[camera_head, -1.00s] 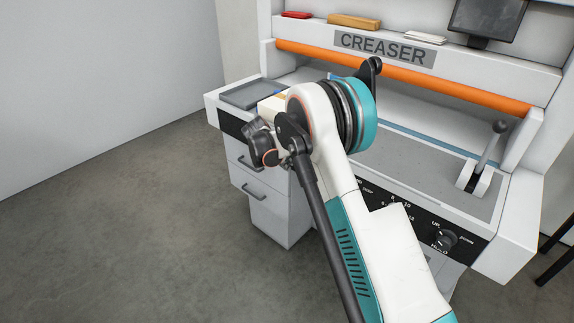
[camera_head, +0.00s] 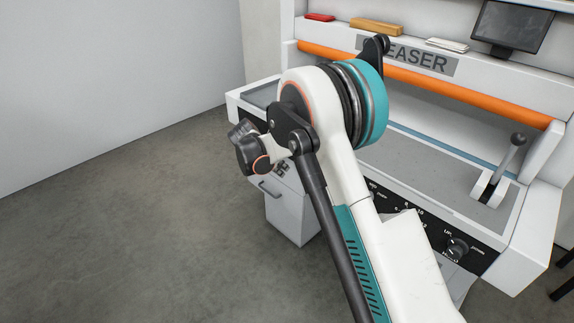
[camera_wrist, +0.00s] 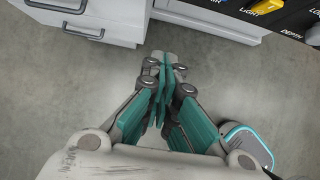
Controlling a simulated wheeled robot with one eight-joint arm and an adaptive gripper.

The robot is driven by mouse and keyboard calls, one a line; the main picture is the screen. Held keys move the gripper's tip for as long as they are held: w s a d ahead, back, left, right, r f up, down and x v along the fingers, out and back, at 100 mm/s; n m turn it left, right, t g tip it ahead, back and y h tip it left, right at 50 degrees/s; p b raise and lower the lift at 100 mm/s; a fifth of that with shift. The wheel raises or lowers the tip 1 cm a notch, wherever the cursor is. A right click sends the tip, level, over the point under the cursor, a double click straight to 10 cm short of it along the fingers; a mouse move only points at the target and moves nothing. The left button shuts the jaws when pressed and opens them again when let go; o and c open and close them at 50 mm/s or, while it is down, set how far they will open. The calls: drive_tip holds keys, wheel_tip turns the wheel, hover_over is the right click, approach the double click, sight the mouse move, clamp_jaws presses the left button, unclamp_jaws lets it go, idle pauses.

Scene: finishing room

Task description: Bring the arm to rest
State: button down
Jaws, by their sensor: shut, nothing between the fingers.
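My gripper (camera_wrist: 162,70) shows in the wrist view with its teal and grey fingers closed together and nothing between them. It hangs over bare grey floor, in front of the white drawer cabinet (camera_wrist: 85,20). In the head view my arm is folded, with its elbow raised in front of the creaser machine (camera_head: 400,180). The gripper's fingers are not visible in the head view; the arm links hide that region.
The creaser has an orange bar (camera_head: 440,82), a lever with a dark knob (camera_head: 517,140) and a front knob (camera_head: 457,247). A monitor (camera_head: 512,27), a red item (camera_head: 320,17) and a tan block (camera_head: 376,26) sit above. The floor (camera_head: 120,240) at left is clear.

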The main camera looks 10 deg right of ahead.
drive_tip(key=shift+s+a+r, duration=0.15)
drive_tip(key=s+d+r+m+y, duration=0.1)
drive_tip(key=s+d+r+m, duration=0.25)
drive_tip(key=s+r, duration=0.3)
drive_tip(key=s+d+r+m+t+y, duration=0.1)
drive_tip(key=s+d+r+m, duration=0.1)
drive_tip(key=s+r+m, duration=0.4)
drive_tip(key=s+d+r+m+y, duration=0.1)
drive_tip(key=s+d+r+m, duration=0.1)
drive_tip(key=s+r, duration=0.45)
drive_tip(key=s+d+r+m+t+y, duration=0.1)
drive_tip(key=s+m, duration=0.6)
drive_tip(key=s, duration=0.4)
drive_tip(key=s+d+m+t+y, duration=0.1)
drive_tip(key=s+m, duration=0.5)
drive_tip(key=s, duration=0.5)
drive_tip(key=shift+s+d+r+m+y, duration=0.15)
drive_tip(key=shift+s+r+m+y, duration=0.15)
drive_tip(key=shift+r+m, duration=0.05)
